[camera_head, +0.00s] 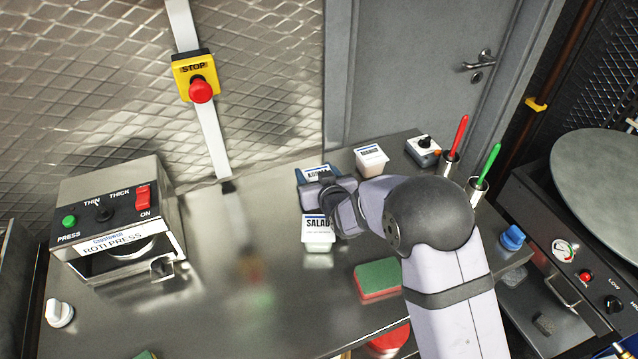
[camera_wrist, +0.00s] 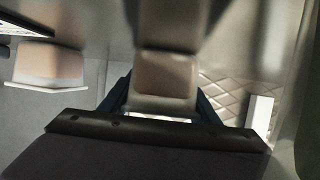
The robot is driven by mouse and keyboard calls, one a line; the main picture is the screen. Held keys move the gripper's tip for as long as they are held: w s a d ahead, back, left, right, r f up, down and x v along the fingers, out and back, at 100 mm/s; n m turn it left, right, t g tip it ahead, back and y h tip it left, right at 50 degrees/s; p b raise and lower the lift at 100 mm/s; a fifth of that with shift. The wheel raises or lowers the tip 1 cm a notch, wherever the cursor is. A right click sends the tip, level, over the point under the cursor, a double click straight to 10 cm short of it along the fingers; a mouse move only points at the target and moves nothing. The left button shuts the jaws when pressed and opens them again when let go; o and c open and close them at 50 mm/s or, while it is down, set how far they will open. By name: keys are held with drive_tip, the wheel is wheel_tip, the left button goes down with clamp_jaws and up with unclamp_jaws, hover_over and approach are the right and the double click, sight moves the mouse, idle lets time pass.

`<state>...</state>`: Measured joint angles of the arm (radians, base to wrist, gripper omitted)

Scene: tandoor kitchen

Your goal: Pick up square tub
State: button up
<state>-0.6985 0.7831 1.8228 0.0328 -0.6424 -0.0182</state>
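Three small labelled tubs stand on the steel counter. A white tub marked SALAD (camera_head: 318,236) is just in front of my gripper. A pale tub with a label (camera_head: 371,160) stands to the right at the back; a pale tub with orange-brown contents shows at the left of the wrist view (camera_wrist: 48,66).
A roti press (camera_head: 118,222) stands at the left. A green-and-red sponge (camera_head: 377,279) lies in front of my arm. Red-handled (camera_head: 457,134) and green-handled (camera_head: 488,163) tools stand in holders at the right. The counter's middle left is clear.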

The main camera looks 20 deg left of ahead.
drive_tip(key=shift+r, duration=0.2)
wheel_tip(320, 180, up, 10)
drive_tip(key=f+b, duration=0.1)
drive_tip(key=b, duration=0.1)
drive_tip(key=w+d+r+m+t+h, duration=0.1)
drive_tip(key=w+d+r+m, duration=0.2)
drive_tip(key=d, duration=0.7)
drive_tip(key=w+d+r+t+h, duration=0.1)
drive_tip(key=w+d+r+h, duration=0.3)
drive_tip(key=d, duration=0.6)
drive_tip(key=s+a+f+n+g+y, duration=0.1)
drive_tip(key=s+f+n+y, duration=0.1)
drive_tip(key=s, duration=0.3)
drive_tip(key=s+a+f+n+g+y+p, duration=0.1)
drive_tip(key=s+a+f+n+y, duration=0.1)
drive_tip(key=s+f+y, duration=0.1)
drive_tip(key=shift+s+a+f+g+y, duration=0.2)
drive_tip(key=shift+s+f+g+y, duration=0.3)
drive_tip(key=shift+s, duration=0.6)
drive_tip(key=shift+f, duration=4.85)
drive_tip(key=shift+b, duration=0.3)
